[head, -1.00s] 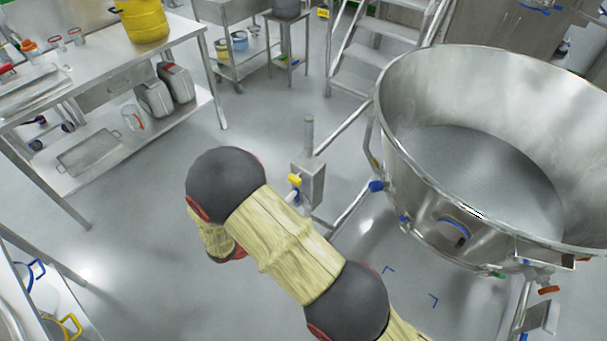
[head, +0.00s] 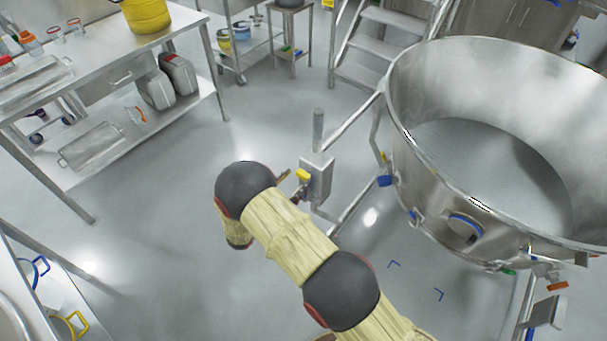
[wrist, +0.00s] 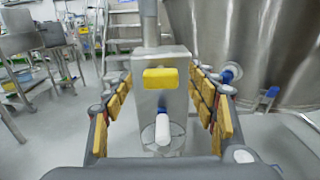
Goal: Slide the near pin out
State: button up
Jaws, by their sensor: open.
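A steel post block (head: 318,176) stands beside the big bowl, with a yellow-headed pin (head: 303,175) on its side facing me. In the wrist view the yellow head (wrist: 160,78) is a flat block on the upper part of the steel block's face. Below it a white rounded end (wrist: 162,128) with a blue tip sticks out toward me. I cannot tell which one is the near pin. My gripper (wrist: 161,108) is open, its yellow-padded fingers apart on either side of the block, with nothing held. In the head view my arm hides most of it.
The large steel bowl (head: 415,150) on its frame stands close to the right, with blue-handled fittings (head: 385,181). Steps (head: 385,40) rise behind. A steel bench (head: 110,70) with a yellow drum (head: 147,16) is at left. Open floor lies between.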

aim_at(301, 176)
jog(key=shift+b+x, duration=0.4)
jog(key=shift+x, duration=1.85)
jog(key=c, duration=1.5)
grip_shut()
